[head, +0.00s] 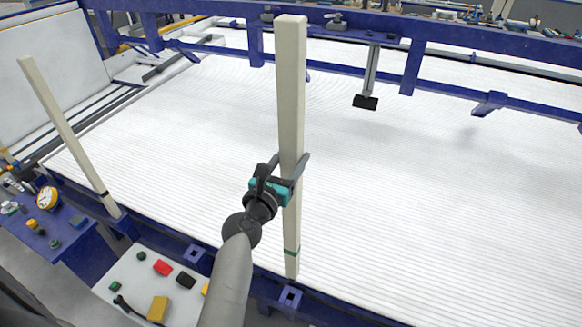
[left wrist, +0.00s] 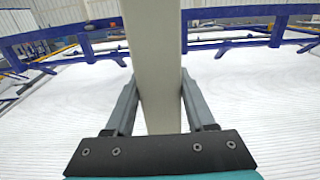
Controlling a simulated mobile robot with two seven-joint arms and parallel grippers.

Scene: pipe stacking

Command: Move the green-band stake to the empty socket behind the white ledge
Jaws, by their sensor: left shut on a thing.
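The pale green-band stake (head: 291,90) stands near upright in the middle of the head view, its green band (head: 291,251) near the lower end. My left gripper (head: 288,165) is shut on it around mid-height. The left wrist view shows the stake (left wrist: 156,70) between the two fingers. Its lower end is visible, clear of the blue socket (head: 289,297) just below it in the picture. Another blue socket (head: 196,254) looks empty, at the rear right corner of the white ledge (head: 135,268). My right gripper is not in view.
A second pale stake (head: 62,130) with a dark band leans at the left, its foot at the blue rail. The white ledge carries coloured buttons. A blue frame (head: 420,55) crosses the back. The broad white ribbed bed (head: 430,190) is mostly clear.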

